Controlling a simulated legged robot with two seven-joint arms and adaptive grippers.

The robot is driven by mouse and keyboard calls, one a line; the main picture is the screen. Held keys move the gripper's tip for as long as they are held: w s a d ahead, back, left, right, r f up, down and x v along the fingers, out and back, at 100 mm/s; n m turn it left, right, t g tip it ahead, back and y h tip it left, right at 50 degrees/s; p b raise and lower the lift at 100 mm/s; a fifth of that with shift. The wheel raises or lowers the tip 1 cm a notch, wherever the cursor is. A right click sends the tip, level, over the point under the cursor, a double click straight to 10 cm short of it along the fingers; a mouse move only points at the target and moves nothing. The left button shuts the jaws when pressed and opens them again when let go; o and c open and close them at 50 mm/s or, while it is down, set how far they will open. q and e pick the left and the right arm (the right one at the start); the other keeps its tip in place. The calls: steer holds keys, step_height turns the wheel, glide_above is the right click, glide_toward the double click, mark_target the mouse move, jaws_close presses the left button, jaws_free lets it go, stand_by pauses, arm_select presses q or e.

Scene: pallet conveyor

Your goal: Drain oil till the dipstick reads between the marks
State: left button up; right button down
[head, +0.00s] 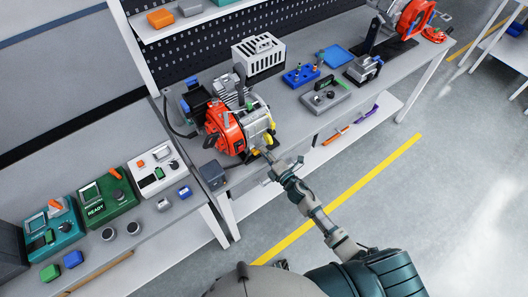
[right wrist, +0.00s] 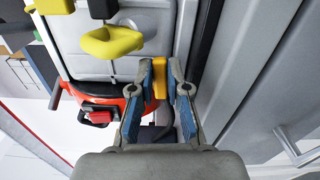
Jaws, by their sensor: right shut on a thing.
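A red and grey engine (head: 230,128) stands on the grey bench, and its red and grey body (right wrist: 90,65) fills the upper left of the right wrist view. A yellow loop handle (right wrist: 110,41), perhaps the dipstick's, sticks out of the engine, left of my fingers. My right gripper (right wrist: 160,82) is at the engine's lower front side, its blue-padded fingers shut on a small orange-yellow piece (right wrist: 160,72). In the head view my right gripper (head: 266,157) reaches in from the lower right. The dipstick's marks and any oil are not visible. My left gripper is not in view.
A white slotted box (head: 258,55), a blue tray (head: 336,56) and a grey block with a black handle (head: 325,96) stand right of the engine. On the left bench is a green device reading READY (head: 105,199). The floor in front is clear.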

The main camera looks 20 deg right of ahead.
steer(key=shift+d+f+m, duration=0.1)
steer(key=shift+f+m, duration=0.15)
steer(key=shift+m, duration=0.25)
steer(key=shift+f, duration=0.1)
steer(key=c, duration=1.1)
jaws_free()
steer(key=shift+c, duration=0.2)
